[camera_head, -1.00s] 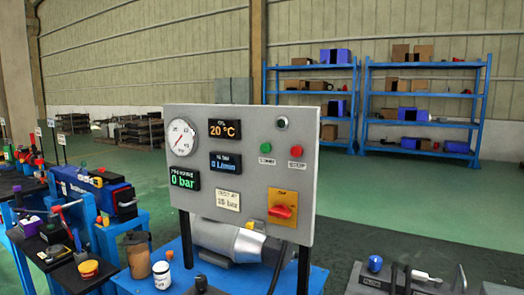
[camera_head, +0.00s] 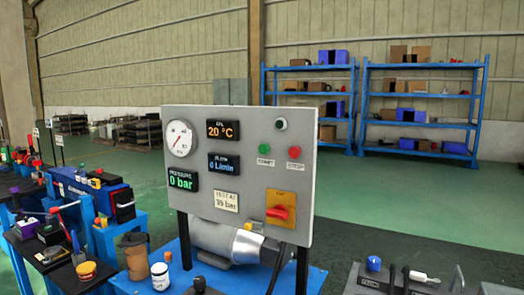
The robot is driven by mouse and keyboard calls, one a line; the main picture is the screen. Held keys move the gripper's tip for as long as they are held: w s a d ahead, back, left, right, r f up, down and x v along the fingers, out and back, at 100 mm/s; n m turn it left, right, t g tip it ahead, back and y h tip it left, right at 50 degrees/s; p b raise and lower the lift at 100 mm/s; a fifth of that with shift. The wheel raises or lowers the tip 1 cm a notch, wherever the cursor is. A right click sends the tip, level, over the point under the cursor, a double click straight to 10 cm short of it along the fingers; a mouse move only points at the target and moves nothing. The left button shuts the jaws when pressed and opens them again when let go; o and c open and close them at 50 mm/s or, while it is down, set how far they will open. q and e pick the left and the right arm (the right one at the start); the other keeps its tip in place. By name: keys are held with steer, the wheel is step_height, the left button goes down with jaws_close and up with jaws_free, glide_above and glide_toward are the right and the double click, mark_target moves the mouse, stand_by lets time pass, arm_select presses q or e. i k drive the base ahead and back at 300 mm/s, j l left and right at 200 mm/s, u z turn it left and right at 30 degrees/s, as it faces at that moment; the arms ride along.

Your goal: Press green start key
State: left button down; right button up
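A green start key (camera_head: 265,148) sits on the upright grey control panel (camera_head: 232,222), right of the displays. A red stop key (camera_head: 294,152) is just to its right. A dark round button or lamp (camera_head: 281,124) in a light ring is above them. A red rotary switch (camera_head: 278,213) on an orange plate is lower right, its handle lying sideways. The pressure display (camera_head: 183,181) reads 0 bar, the flow display (camera_head: 224,164) 0 L/min and the oil display (camera_head: 222,130) 20 °C. Neither of my grippers is in view.
The panel stands on dark posts at a blue bench (camera_head: 318,281) with a grey cylindrical motor (camera_head: 215,240) behind it. Benches with tools (camera_head: 90,195) stand at left, another dark unit (camera_head: 385,279) at lower right. Blue shelves (camera_head: 420,96) are far back. The green floor between is clear.

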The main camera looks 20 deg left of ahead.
mark_target(264, 148)
steer(key=i+j, duration=0.1)
steer(key=j, duration=0.5)
steer(key=i+j, duration=0.1)
steer(key=j, duration=0.55)
steer(key=i+j, duration=0.1)
steer(key=j, duration=0.5)
steer(key=z, duration=1.6)
